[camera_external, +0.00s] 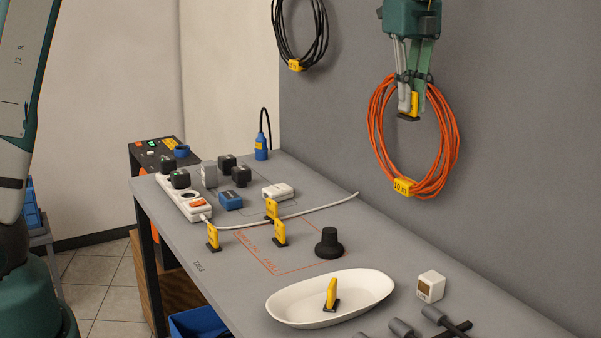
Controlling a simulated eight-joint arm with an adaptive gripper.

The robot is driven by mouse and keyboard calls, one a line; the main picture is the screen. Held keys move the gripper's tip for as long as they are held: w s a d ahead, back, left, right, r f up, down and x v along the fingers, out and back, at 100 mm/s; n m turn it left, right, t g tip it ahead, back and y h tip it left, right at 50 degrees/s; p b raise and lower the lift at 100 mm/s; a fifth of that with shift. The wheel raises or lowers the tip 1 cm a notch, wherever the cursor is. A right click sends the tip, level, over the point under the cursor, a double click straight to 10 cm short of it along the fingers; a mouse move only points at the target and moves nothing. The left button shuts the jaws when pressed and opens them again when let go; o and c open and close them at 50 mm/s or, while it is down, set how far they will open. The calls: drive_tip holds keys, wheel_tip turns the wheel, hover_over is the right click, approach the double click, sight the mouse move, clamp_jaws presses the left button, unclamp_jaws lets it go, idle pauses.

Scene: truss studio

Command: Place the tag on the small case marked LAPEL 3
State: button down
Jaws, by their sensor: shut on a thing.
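My gripper (408,108) is high at the upper right, above the bench and in front of the grey wall. It is shut on a yellow tag (414,103) with a dark base, held about upright. More yellow tags stand on the bench: one at the left (213,237), one in the middle (280,233) and one just behind it (272,207). Another yellow tag (331,293) stands in the white oval dish (287,313). Small boxes that could be cases include a white one (278,191), a blue one (231,200) and several dark ones (227,163). I cannot read LAPEL 3 on any.
An orange cable coil (451,150) hangs on the wall behind my gripper. A black knob-shaped object (329,244), a white cube (431,286) and grey-headed microphones (435,314) stand or lie on the bench (200,283). A power strip (187,201) trails a white cable across it.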

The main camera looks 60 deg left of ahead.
wheel_tip(320, 180, up, 3)
drive_tip(key=shift+r, duration=0.15)
drive_tip(key=w+a+p, duration=0.1)
drive_tip(key=w+a, duration=0.1)
drive_tip(key=a, duration=2.3)
drive_tip(key=p, duration=0.2)
hover_over(277, 188)
wheel_tip(277, 188, down, 26)
drive_tip(key=shift+w+f+m, duration=0.1)
drive_tip(key=shift+f+m, duration=0.1)
drive_tip(key=shift+m, duration=0.1)
drive_tip(key=shift+f, duration=3.1)
drive_tip(key=shift+f, duration=0.1)
drive_tip(key=shift+f, duration=1.75)
